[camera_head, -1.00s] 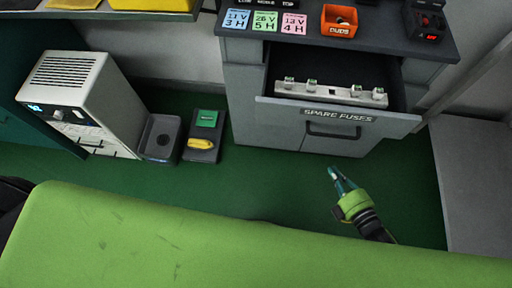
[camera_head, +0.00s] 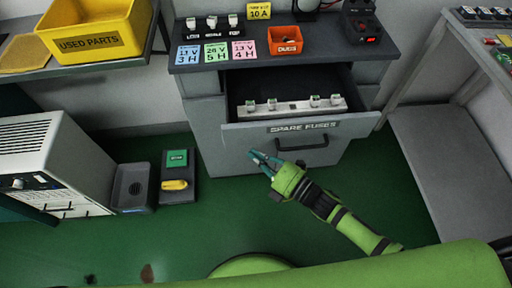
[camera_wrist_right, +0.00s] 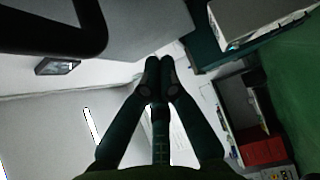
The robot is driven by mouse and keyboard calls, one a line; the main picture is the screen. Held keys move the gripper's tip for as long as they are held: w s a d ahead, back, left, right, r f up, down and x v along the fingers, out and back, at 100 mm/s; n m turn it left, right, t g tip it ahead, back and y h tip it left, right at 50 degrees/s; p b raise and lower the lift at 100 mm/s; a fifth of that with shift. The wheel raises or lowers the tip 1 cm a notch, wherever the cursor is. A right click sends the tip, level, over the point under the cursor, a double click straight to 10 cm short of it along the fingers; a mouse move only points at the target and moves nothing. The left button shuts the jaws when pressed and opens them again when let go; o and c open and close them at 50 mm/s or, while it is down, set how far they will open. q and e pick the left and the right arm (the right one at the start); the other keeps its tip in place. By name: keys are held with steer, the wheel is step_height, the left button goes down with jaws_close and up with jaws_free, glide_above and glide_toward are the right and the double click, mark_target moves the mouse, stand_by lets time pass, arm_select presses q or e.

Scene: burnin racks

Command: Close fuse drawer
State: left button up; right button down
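The fuse drawer (camera_head: 352,127), labelled SPARE FUSES, is pulled out of the grey cabinet, with a rail of several fuses (camera_head: 292,106) inside. Its dark handle (camera_head: 303,146) is on the front; a dark bar, probably this handle (camera_wrist_right: 85,45), crosses the upper left of the right wrist view. My right gripper (camera_head: 258,157) is just in front of and below the drawer front, left of the handle, and seems apart from it. In the right wrist view the gripper's fingertips (camera_wrist_right: 161,66) meet, with nothing visible between them. My left gripper is not in view.
The cabinet top (camera_head: 345,50) holds coloured cards, an orange bin (camera_head: 285,41) and a black device (camera_head: 362,28). A white machine (camera_head: 55,160) stands on the left. A bench (camera_head: 450,150) is on the right. Green floor (camera_head: 190,225) is clear before the cabinet.

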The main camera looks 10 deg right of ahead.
steer(key=shift+w, duration=1.05)
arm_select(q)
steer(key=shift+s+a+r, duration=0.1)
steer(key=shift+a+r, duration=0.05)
